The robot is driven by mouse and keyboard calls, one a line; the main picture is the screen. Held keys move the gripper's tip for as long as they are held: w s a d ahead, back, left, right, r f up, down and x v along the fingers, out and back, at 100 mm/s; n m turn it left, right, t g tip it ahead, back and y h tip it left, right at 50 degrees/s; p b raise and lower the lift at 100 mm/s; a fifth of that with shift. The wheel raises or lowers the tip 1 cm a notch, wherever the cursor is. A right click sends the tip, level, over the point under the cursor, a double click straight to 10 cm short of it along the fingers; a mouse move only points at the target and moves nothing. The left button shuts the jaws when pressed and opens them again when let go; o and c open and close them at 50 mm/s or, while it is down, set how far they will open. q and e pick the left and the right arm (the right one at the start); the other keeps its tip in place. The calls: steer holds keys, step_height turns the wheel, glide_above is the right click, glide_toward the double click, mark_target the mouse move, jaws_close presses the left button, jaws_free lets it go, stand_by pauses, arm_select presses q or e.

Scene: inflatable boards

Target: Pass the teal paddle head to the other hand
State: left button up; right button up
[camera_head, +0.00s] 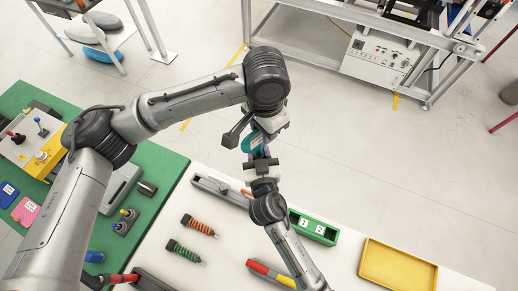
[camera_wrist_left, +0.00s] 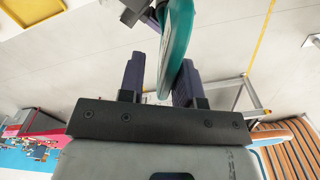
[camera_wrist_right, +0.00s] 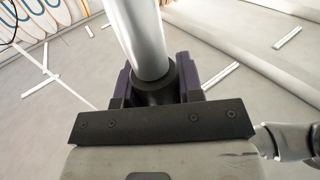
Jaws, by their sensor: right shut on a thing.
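The teal paddle head (camera_head: 252,142) is held up between my two grippers, above the far edge of the white table. My right gripper (camera_head: 262,160) is below it in the head view and is shut on it. My left gripper (camera_head: 261,138) comes from above. In the left wrist view the teal disc (camera_wrist_left: 178,45) stands edge-on between its open fingers (camera_wrist_left: 160,75), with a gap on the left side and close to the right finger. In the right wrist view a grey tube with a dark collar covers the space between the fingers (camera_wrist_right: 156,78), and no teal shows there.
The white table (camera_head: 215,255) holds a green box (camera_head: 313,228), a yellow tray (camera_head: 397,266), an orange spring tool (camera_head: 198,225) and a green spring tool (camera_head: 184,251). A green mat (camera_head: 160,195) with several items lies left. A metal frame bench (camera_head: 375,55) stands behind; floor between is clear.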

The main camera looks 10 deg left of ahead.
arm_select(q)
steer(key=shift+o, duration=0.7)
